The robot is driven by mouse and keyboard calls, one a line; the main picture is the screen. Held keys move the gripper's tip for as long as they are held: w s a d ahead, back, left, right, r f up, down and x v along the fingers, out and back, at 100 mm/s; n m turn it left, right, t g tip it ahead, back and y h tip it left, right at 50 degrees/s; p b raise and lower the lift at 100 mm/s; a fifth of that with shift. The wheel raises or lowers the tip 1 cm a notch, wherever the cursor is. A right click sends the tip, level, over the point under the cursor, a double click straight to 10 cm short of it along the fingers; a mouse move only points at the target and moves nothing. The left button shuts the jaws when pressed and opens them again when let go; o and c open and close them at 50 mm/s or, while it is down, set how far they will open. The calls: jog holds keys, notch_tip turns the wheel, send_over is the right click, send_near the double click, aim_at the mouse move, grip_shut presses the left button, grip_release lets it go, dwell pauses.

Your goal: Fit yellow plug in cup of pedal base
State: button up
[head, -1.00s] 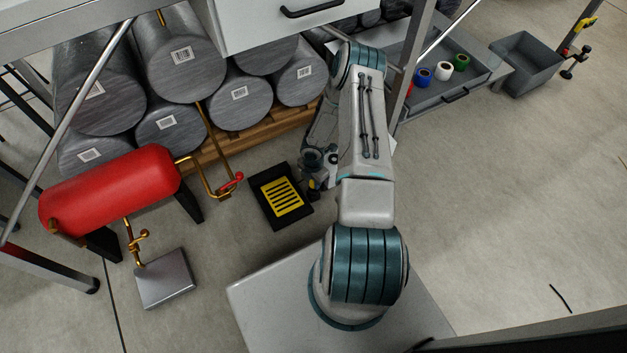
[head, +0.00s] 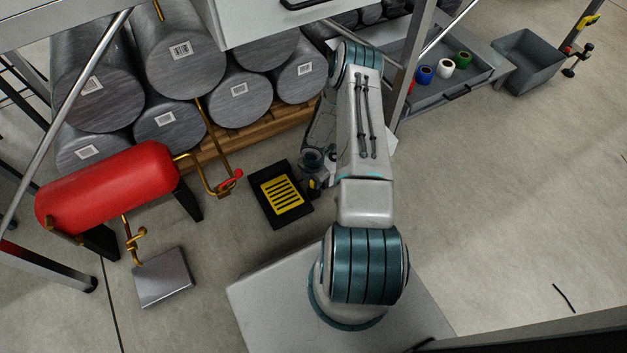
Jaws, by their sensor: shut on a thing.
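The pedal base (head: 264,206) is a black plate on the floor with a yellow slatted pad (head: 283,196) on top. My gripper (head: 315,186) is low beside the pedal's right edge, small and partly covered by my own arm. A small patch of yellow, likely the yellow plug (head: 312,183), shows at the fingertips, and my gripper is shut on it. The cup of the pedal base cannot be made out. I cannot tell whether the plug touches the pedal or is inside the cup.
A red tank (head: 110,185) with brass pipes stands left of the pedal, near a grey metal block (head: 164,277). Large grey cylinders (head: 180,60) lie on a wooden pallet (head: 225,145) behind. A tray (head: 470,85) holds coloured rolls.

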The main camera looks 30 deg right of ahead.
jog(key=shift+f+b, duration=0.55)
jog(key=shift+f, duration=0.15)
jog(key=o, duration=1)
jog(key=shift+o, duration=0.2)
jog(key=shift+r, duration=0.1)
notch_tip(320, 180, up, 14)
jog(key=p, duration=0.6)
jog(key=shift+f, duration=0.2)
